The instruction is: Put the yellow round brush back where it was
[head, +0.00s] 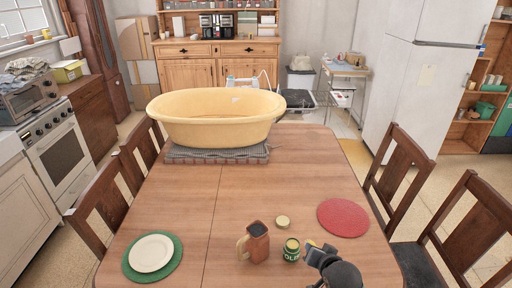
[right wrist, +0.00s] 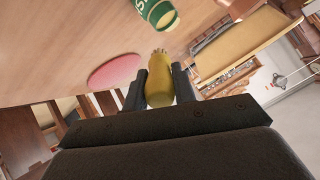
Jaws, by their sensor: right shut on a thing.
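The yellow round brush (right wrist: 159,82) is between the two fingers of my right gripper (right wrist: 159,88), which is shut on it. Its bristle end points away from the palm. In the head view my right gripper (head: 319,250) is at the front right of the table, with a bit of yellow at its tip. The green jar (head: 291,251) stands open just left of it, and also shows in the right wrist view (right wrist: 156,13). A small gap shows between brush and jar. The jar's inside is hard to make out. My left gripper is not in view.
A brown mug (head: 258,243) stands left of the jar; a pale lid (head: 282,222) lies behind. A red round mat (head: 343,217) lies right, a white plate (head: 151,253) on a green mat (head: 130,270) left. A yellow tub (head: 215,130) stands at the far end. The table's middle is clear.

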